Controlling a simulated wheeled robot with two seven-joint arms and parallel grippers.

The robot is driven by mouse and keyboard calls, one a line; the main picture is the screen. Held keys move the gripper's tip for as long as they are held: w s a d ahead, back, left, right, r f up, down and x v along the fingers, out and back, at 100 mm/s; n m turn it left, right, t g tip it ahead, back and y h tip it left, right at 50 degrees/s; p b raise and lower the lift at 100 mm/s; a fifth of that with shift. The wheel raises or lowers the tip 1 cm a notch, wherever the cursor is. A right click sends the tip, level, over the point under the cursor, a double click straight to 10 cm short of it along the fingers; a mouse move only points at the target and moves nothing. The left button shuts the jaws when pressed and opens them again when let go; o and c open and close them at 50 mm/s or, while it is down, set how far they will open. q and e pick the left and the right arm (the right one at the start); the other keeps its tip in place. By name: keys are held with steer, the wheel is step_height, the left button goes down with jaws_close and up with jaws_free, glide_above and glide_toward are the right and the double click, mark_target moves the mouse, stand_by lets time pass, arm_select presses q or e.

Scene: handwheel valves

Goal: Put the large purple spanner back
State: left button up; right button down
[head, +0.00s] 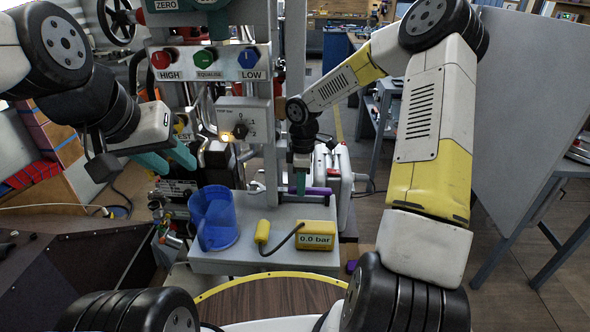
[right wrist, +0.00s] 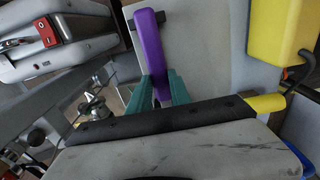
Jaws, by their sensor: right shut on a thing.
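The purple spanner (head: 318,191) shows at the back right of the grey shelf in the head view. In the right wrist view its long purple handle (right wrist: 149,45) runs up from between my teal fingertips. My right gripper (head: 301,188) points down and is shut on it; it also shows in the right wrist view (right wrist: 163,92). I cannot tell whether the spanner touches the shelf. The end beyond the fingers is mostly hidden. My left gripper (head: 178,168) is open and empty, left of the valve panel.
The grey shelf (head: 275,209) carries a blue holder (head: 213,218) and a yellow gauge reading 0.0 bar (head: 316,236) with a cabled yellow probe (head: 262,233). A panel with knobs (head: 208,62) rises behind. A grey-white case (head: 338,172) stands close to the right gripper.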

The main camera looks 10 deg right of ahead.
steer(key=c, duration=0.6)
jaws_free()
steer(key=shift+c, duration=0.2)
steer(key=shift+r, duration=0.1)
steer(key=shift+r, duration=2.9)
